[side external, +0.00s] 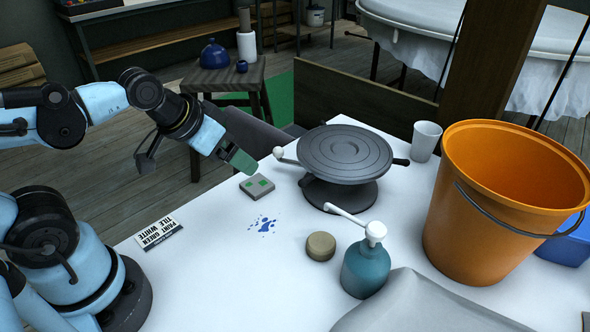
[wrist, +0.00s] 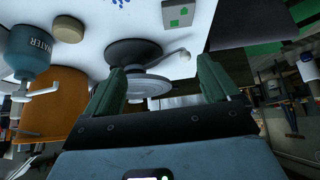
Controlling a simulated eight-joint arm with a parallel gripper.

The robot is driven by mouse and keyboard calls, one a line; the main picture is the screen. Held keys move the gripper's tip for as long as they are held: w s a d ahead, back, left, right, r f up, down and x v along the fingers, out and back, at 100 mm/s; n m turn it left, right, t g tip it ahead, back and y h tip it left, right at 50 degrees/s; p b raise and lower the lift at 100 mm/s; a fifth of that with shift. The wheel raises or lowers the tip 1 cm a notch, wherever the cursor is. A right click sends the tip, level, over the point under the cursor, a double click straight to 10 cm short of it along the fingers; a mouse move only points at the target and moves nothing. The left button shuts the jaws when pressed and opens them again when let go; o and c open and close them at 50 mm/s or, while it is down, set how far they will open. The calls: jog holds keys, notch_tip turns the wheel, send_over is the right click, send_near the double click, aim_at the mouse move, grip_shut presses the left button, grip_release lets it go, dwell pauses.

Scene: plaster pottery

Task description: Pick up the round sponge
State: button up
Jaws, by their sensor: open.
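The round sponge (side external: 321,246) is a small tan disc lying flat on the white table, just left of a teal pump bottle (side external: 366,266). It also shows in the wrist view as a tan disc (wrist: 69,29) at the upper left, beside the bottle (wrist: 27,52). My gripper (side external: 240,163) is above the table, up and to the left of the sponge, near a grey block with green squares. In the wrist view my gripper (wrist: 163,82) has its two green fingers wide apart with nothing held between them. The sponge is well clear of the fingers.
A grey turntable (side external: 345,152) with side handles stands behind the sponge. An orange bucket (side external: 480,210), a white cup (side external: 426,141) and a grey cloth (side external: 430,305) are to the right. The grey block (side external: 257,187), blue paint spots and a card (side external: 158,234) lie left; table between is clear.

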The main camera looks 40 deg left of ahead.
jog(key=n+g+h, duration=0.4)
jog(key=n+g, duration=0.1)
jog(key=n, duration=1.8)
send_near(322, 241)
jog(key=x, duration=0.3)
jog(key=shift+w+f, duration=0.25)
jog(key=shift+w, duration=0.1)
jog(key=shift+s+x, duration=0.15)
jog(key=shift+x, duration=1.25)
jog(key=shift+s+x, duration=0.15)
jog(key=shift+x, duration=1.3)
jog(key=shift+d, duration=0.1)
jog(key=shift+c, duration=0.5)
jog(key=c, duration=1.1)
